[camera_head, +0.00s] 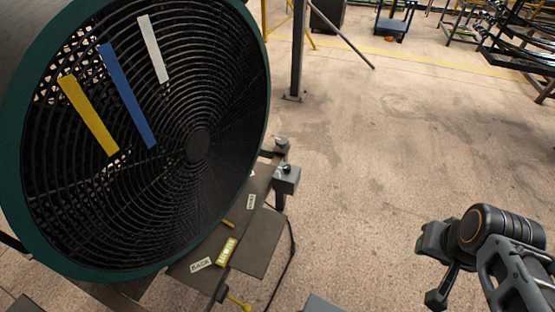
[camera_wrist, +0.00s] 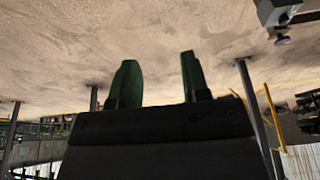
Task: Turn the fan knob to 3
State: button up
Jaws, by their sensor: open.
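A large fan (camera_head: 198,145) with a teal rim and dark grille fills the left of the head view. Beside its lower right stands a small grey box (camera_head: 286,182) with a dark knob (camera_head: 286,168) on top. The number the knob points to is too small to read. In the wrist view a grey box (camera_wrist: 277,12) with a knob-like part shows at the upper right corner. My gripper (camera_head: 434,270) is at the lower right of the head view, well apart from the box. Its green fingers (camera_wrist: 158,80) stand apart with nothing between them.
Yellow, blue and white strips (camera_head: 127,95) cross the grille. A dark plate with labels (camera_head: 227,250) lies below the fan, with a cable (camera_head: 290,255) beside it. A dark post (camera_head: 297,50) stands behind. The floor (camera_head: 400,150) between fan and gripper is clear.

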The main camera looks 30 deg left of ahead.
aim_at(287, 168)
jog(key=u, duration=0.85)
jog(key=i, duration=0.9)
jog(key=u, duration=0.95)
